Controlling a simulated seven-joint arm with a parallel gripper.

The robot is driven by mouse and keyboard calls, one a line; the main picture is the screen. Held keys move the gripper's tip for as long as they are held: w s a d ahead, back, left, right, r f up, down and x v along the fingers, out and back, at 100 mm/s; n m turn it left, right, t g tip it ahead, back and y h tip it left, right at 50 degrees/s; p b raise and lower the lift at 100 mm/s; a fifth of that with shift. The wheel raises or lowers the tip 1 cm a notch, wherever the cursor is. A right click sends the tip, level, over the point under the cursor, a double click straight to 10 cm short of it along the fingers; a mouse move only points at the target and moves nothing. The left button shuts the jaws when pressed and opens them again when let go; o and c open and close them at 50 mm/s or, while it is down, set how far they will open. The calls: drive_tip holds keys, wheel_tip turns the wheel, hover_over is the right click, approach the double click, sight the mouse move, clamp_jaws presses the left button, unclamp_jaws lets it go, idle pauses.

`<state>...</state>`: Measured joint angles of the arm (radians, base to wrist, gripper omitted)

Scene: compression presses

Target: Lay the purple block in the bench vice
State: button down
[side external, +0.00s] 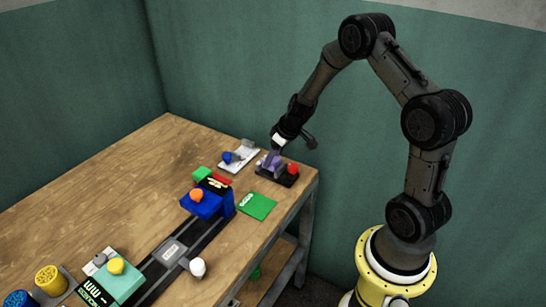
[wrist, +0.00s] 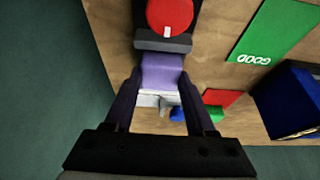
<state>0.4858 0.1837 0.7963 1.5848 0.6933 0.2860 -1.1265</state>
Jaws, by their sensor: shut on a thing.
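The purple block (wrist: 163,72) is between the two fingertips of my gripper (wrist: 161,80) in the wrist view, and the fingers are shut on it. In the side external view the purple block (side external: 271,161) is low over a black-based fixture with a red knob (side external: 292,168), at the table's back right corner; this looks like the bench vice. In the wrist view the block's far end is right at the fixture's dark grey jaw (wrist: 163,42), under the red knob (wrist: 169,16). I cannot tell whether the block rests on the base. My gripper (side external: 277,151) points down and partly hides it.
A white fixture with a blue knob (side external: 238,156) stands just left. A green pad (side external: 257,206) marked GOOD in the wrist view, a red pad (wrist: 222,97) and a blue press with an orange knob (side external: 203,203) are nearby.

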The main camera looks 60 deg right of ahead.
drive_tip(key=shift+f, duration=0.6)
idle(0.3)
drive_tip(key=shift+c, duration=0.8)
unclamp_jaws()
drive_tip(key=v, duration=1.3)
drive_tip(key=w+a+r+n+t, duration=0.1)
drive_tip(key=a+r+n+t, duration=0.15)
drive_tip(key=a+r, duration=0.65)
drive_tip(key=s+a+r+n, duration=0.2)
drive_tip(key=s+a+r, duration=0.4)
drive_tip(key=a+r, duration=0.1)
drive_tip(key=s+a+f+m, duration=0.1)
drive_tip(key=s+m, duration=0.1)
drive_tip(key=s, duration=0.6)
drive_tip(key=s+a+f+m+g, duration=0.1)
drive_tip(key=s+m, duration=0.1)
drive_tip(key=s, duration=0.6)
drive_tip(key=shift+f, duration=0.3)
